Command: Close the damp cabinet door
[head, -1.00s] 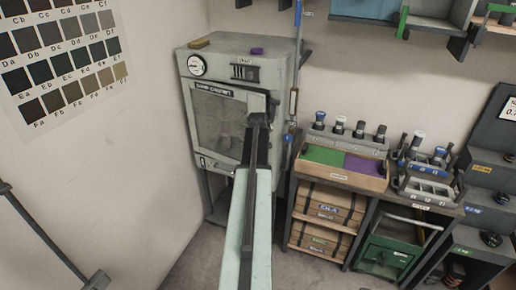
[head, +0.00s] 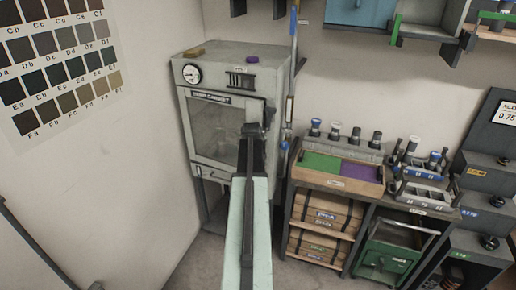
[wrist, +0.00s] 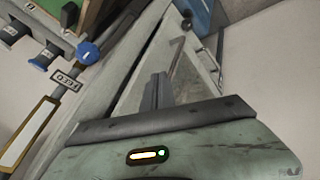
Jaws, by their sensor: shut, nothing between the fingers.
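The damp cabinet (head: 225,72) is a grey box on a stand against the back wall, with a round gauge and a vent on its upper front. Its door (head: 212,122) has a dark window and a label strip along the top. The door looks close to the cabinet front; I cannot tell whether it is flush. My gripper (head: 256,130) is at the door's right edge and hides part of it. In the wrist view my gripper (wrist: 159,90) is shut and empty, pointing at a pale framed panel. Whether it touches the door is unclear.
A workbench with a green and purple tray (head: 340,170) stands right of the cabinet, with wooden crates (head: 320,220) and a green bin (head: 388,250) below. A tall pole (head: 290,95) stands beside the cabinet. The left wall is close; floor shows at lower left.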

